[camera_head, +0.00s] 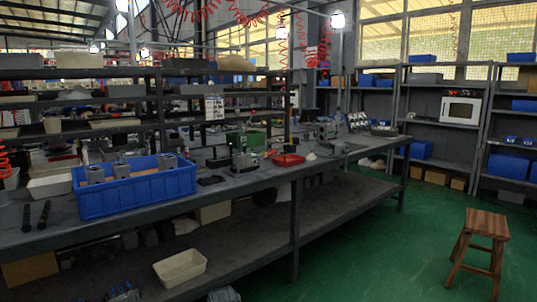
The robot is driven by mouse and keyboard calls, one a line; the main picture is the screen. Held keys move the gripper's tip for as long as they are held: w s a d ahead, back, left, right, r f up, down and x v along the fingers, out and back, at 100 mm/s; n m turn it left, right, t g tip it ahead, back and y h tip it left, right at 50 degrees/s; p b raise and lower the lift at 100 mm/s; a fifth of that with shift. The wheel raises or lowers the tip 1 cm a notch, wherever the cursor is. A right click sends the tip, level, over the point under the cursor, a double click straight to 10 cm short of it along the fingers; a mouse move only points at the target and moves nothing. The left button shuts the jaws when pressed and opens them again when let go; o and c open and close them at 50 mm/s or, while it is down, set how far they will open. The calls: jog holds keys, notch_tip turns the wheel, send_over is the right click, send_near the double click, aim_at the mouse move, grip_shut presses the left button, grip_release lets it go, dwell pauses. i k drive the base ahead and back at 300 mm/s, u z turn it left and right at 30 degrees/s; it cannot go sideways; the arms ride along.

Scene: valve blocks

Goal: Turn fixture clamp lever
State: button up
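A dark metal fixture (243,160) stands on the workbench (265,182), right of the blue bin. It looks like a clamp, but its lever is too small and dark to make out, so I cannot tell how the lever is set. Another grey metal device (326,133) stands farther right on the bench. The blue bin (138,194) holds several grey valve blocks (167,162). My gripper is not in view.
A red tray (288,160) lies right of the fixture. Two black-handled tools (43,214) lie at the bench's left end. A lower shelf (240,236) runs beneath, holding a cream tray (180,268). A wooden stool (481,246) stands on the mostly clear green floor (385,262).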

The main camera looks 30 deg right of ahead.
aim_at(274, 152)
jog(key=u, duration=0.05)
jog(key=i, duration=0.95)
jog(key=z, duration=0.05)
